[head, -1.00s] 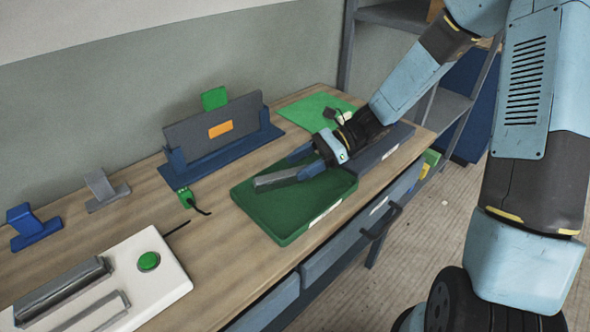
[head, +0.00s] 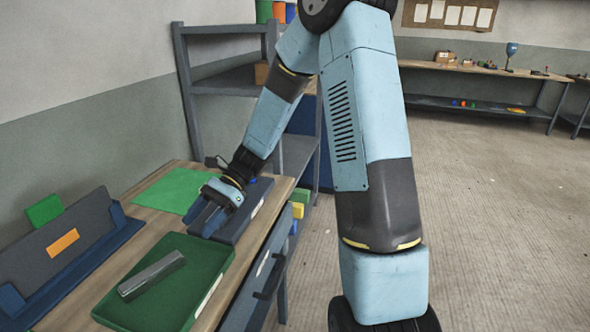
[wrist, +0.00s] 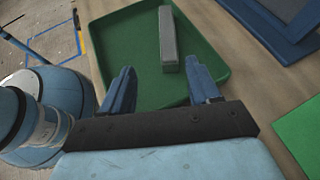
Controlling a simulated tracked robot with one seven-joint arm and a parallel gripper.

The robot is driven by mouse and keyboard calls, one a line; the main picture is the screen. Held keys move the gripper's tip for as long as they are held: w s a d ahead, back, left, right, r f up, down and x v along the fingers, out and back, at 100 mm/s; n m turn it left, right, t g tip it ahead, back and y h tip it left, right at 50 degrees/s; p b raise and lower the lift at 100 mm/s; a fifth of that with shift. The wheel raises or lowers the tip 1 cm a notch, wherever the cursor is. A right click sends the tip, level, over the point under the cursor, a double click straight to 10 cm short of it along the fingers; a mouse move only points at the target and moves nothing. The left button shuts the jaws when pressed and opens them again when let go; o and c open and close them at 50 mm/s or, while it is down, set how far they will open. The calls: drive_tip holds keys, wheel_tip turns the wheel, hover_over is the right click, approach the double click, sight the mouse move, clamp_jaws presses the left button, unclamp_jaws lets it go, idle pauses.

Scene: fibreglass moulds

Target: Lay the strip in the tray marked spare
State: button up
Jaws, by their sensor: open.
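The strip, a grey bar (head: 152,275), lies flat inside a green tray (head: 215,258) on the bench. The wrist view also shows the strip (wrist: 168,40) in the green tray (wrist: 118,35), clear of my fingers. My gripper (head: 202,222) is open and empty, at the near end of a dark blue-grey tray (head: 237,230) beside the green one. The wrist view shows its two blue fingers (wrist: 160,68) apart. Both trays carry a pale label on the front side, too small to read, so I cannot tell which is marked spare.
A dark panel with an orange label (head: 63,242) stands in a blue holder behind the green tray. A flat green sheet (head: 172,190) lies at the back. A grey shelf rack (head: 187,85) stands past the bench end, and a drawer handle (head: 270,283) projects in front.

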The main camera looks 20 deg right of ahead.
drive_tip(key=s+d+r+n+t+h, duration=1.1)
drive_tip(key=s+d+r, duration=0.6)
drive_tip(key=d+r, duration=0.2)
drive_tip(key=shift+s+d+r+n, duration=0.25)
drive_tip(key=shift+d+r+n, duration=0.05)
drive_tip(key=shift+d, duration=0.2)
